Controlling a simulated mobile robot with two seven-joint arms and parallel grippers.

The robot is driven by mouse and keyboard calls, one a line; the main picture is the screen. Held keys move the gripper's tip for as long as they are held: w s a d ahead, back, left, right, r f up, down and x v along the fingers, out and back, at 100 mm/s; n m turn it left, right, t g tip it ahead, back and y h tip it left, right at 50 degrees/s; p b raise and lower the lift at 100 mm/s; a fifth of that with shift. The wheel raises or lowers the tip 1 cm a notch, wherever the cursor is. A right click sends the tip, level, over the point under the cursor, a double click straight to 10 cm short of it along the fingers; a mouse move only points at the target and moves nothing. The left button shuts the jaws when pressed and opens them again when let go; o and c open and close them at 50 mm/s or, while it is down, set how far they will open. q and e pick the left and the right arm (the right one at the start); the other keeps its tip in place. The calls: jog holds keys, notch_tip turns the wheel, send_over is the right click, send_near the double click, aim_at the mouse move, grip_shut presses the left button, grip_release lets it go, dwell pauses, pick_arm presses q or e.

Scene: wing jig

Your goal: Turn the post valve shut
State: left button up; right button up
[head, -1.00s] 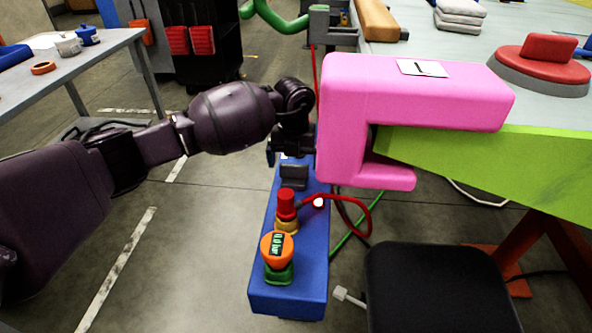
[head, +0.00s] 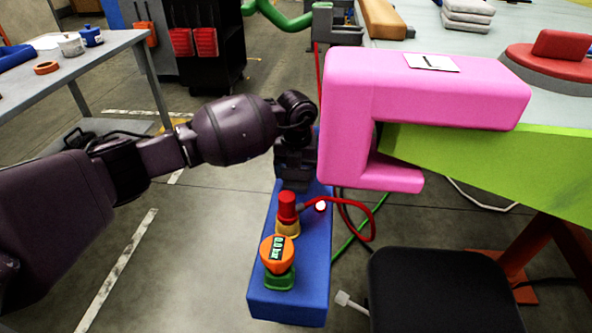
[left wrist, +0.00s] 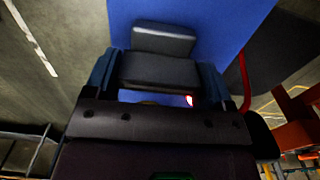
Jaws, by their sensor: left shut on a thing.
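The blue post (head: 308,270) stands at the centre of the head view. It carries the dark grey valve handle (left wrist: 158,70), seen between my fingers in the left wrist view. My left gripper (head: 296,172) is down at the far end of the post top and largely hides the handle in the head view. In the left wrist view the gripper's blue fingers (left wrist: 158,78) are on both sides of the handle, shut on it. An orange gauge (head: 277,255) on a green base sits at the post's near end, its display appearing to read 0.0 bar. My right gripper is out of view.
A red-capped brass fitting (head: 287,208) with a red hose (head: 350,204) stands beside the handle. A large pink clamp (head: 420,88) on a lime-green beam (head: 500,165) is close to the right. A black stool seat (head: 440,290) is at front right. Floor left of the post is open.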

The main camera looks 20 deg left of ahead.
pick_arm(q)
jog(key=shift+r+m, duration=0.1)
jog(key=shift+m, duration=0.2)
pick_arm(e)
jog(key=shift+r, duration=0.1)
pick_arm(q)
jog(key=shift+r+m+p, duration=0.1)
jog(key=shift+m+p, duration=0.4)
jog(key=shift+m, duration=0.4)
jog(key=m, duration=0.2)
jog(key=shift+m+p, duration=0.3)
jog(key=shift+p, duration=0.05)
jog(key=m+p, duration=0.1)
jog(key=m, duration=0.8)
jog(key=shift+f+m, duration=0.25)
jog(key=shift+m, duration=1.65)
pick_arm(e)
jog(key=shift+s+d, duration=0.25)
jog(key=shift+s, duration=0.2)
